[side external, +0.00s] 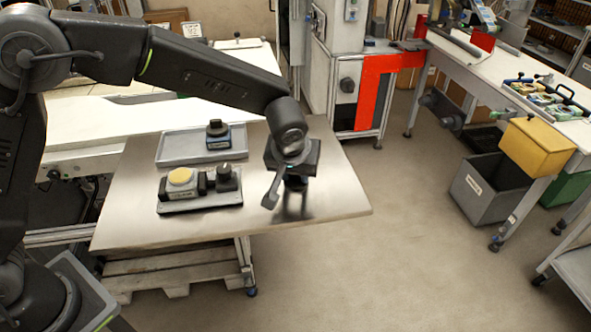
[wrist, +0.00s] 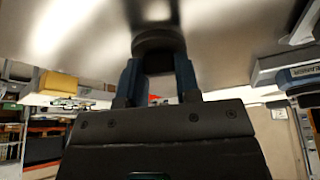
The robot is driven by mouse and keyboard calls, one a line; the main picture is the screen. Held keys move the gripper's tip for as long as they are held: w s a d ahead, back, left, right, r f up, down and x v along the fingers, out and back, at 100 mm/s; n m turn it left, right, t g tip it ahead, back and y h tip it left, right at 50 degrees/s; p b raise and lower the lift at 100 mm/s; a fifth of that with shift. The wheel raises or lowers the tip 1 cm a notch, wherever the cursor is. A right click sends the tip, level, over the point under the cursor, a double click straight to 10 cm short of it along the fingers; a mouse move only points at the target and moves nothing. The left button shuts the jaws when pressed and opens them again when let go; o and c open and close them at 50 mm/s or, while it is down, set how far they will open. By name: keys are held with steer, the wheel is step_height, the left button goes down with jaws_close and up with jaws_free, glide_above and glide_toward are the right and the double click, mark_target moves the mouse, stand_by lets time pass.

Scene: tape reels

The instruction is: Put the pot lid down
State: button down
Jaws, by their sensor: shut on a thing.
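My gripper (wrist: 158,82) points down over the right part of a shiny metal table (side external: 335,195). Its two blue fingers are shut on a dark round piece (wrist: 158,42), which I take to be the pot lid.
A grey fixture (side external: 200,204) with a yellow disc (side external: 180,176) and a dark knob (side external: 224,172) stands left of my gripper. Behind it a shallow grey tray (side external: 175,150) holds a blue block with a black knob (side external: 217,129). The table's right corner is clear.

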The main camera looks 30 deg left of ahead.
steer(key=shift+f, duration=0.1)
steer(key=c, duration=0.8)
jaws_free()
steer(key=v, duration=1.2)
steer(key=s+a+r+m+h, duration=0.15)
steer(key=s+a+r, duration=0.45)
steer(key=s+a, duration=0.6)
steer(key=s+a+f+m, duration=0.1)
steer(key=s, duration=0.2)
steer(key=s+a+f+m+t, duration=0.1)
steer(key=s+a, duration=0.1)
steer(key=s, duration=0.2)
steer(key=s+a+f+m, duration=0.1)
steer(key=s, duration=0.2)
steer(key=shift+s+a+t, duration=0.3)
steer(key=shift+a, duration=0.05)
